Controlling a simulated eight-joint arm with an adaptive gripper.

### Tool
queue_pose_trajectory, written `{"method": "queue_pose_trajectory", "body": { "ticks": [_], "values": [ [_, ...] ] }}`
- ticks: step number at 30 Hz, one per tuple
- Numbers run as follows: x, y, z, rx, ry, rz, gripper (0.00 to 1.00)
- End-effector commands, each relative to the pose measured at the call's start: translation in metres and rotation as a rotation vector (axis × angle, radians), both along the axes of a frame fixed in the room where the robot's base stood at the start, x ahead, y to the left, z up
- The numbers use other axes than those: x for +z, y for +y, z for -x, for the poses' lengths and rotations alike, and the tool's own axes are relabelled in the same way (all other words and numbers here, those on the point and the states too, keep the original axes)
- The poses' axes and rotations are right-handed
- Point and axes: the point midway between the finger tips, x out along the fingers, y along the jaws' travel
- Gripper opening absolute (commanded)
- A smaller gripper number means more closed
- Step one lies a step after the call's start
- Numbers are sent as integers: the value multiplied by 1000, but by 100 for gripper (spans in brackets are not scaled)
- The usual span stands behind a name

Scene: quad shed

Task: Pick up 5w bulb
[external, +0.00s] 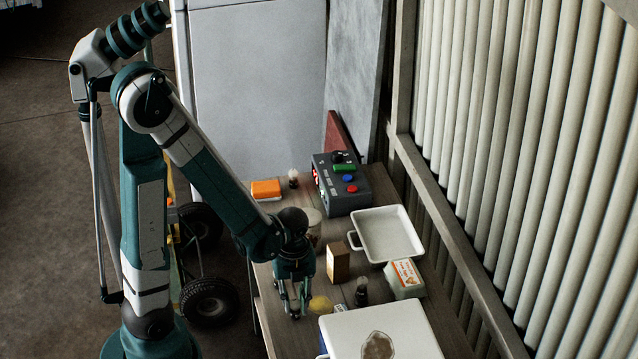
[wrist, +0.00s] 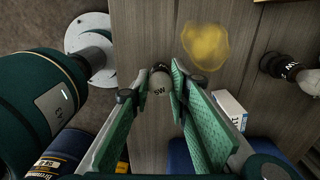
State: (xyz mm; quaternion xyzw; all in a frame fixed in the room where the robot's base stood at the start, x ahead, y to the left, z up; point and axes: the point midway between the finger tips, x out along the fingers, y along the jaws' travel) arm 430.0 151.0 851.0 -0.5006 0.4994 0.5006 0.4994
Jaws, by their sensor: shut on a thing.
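The 5w bulb (wrist: 160,82) is a small pale globe with "5W" on it and a dark base. In the wrist view it sits between the tips of my gripper's green-padded fingers (wrist: 160,88), which are shut on it. In the external view my gripper (external: 293,308) points down at the near left edge of the wooden table (external: 345,272). The bulb cannot be made out there. A second dark-based bulb (wrist: 284,67) lies to the right in the wrist view and also shows in the external view (external: 361,291); its label is hard to read.
A white-lidded box (external: 378,332) stands in front. A cardboard box (external: 338,263), white tray (external: 388,235), white carton (external: 404,279) and grey control box (external: 341,186) stand farther back. Another bulb (external: 293,178) is by an orange item (external: 265,189).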

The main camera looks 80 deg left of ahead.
Motion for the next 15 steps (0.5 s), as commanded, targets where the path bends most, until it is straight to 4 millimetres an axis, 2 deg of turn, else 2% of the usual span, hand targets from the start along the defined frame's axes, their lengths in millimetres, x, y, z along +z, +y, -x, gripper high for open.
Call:
{"method": "queue_pose_trajectory", "body": {
  "ticks": [15],
  "values": [
    [56,0,0,0,0,0,7]
  ]
}}
